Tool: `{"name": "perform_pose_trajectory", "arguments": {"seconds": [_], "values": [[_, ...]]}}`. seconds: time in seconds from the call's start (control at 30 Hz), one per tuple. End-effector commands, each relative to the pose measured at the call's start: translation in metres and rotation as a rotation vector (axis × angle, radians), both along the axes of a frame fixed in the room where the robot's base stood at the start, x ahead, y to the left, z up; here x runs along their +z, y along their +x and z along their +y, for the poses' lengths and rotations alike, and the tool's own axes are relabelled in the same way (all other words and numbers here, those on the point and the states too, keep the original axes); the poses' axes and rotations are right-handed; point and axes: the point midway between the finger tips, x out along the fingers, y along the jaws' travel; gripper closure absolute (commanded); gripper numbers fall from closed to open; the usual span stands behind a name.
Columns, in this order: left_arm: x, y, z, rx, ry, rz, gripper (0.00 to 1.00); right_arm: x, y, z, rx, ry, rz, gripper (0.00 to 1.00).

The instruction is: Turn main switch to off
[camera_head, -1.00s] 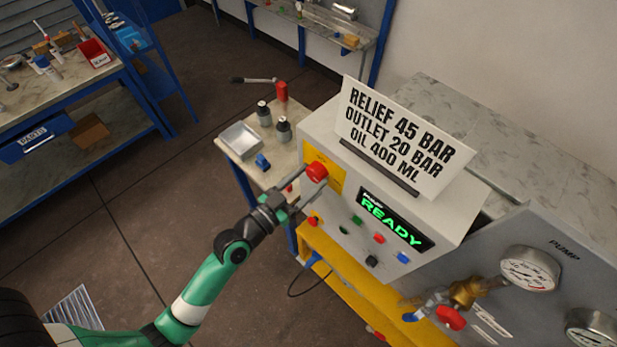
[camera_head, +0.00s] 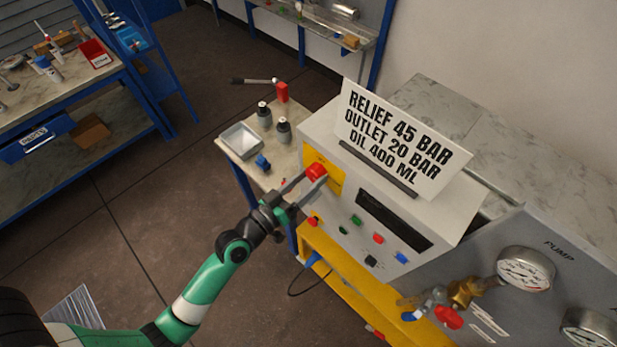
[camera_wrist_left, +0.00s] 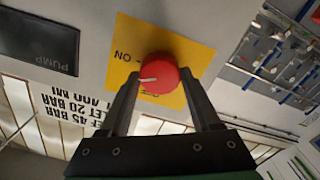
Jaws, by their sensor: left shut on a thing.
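The main switch is a red knob (camera_head: 316,171) on a yellow plate (camera_head: 335,182) at the left of the white control box (camera_head: 440,218). In the left wrist view the red knob (camera_wrist_left: 159,74) has a white pointer mark toward its lower left, and the yellow plate (camera_wrist_left: 196,52) reads "ON". My left gripper (camera_head: 306,182) is shut on the knob, with one finger on each side of it in the left wrist view (camera_wrist_left: 160,95). The display (camera_head: 394,220) is dark. My right gripper is in neither view.
Several coloured buttons (camera_head: 378,239) sit below the display. A sign (camera_head: 395,140) stands on the box. A side table with a metal tray (camera_head: 241,139) and bottles (camera_head: 284,130) is behind on the left. Gauges (camera_head: 525,268) and a valve with a red handle (camera_head: 448,317) are at right.

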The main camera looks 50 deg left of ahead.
Motion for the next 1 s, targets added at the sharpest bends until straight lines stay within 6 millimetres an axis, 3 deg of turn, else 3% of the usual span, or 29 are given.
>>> {"name": "perform_pose_trajectory", "arguments": {"seconds": [1.0], "values": [[0.0,0.0,0.001,0.001,-0.929,-0.081,0.92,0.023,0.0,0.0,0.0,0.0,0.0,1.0]]}}
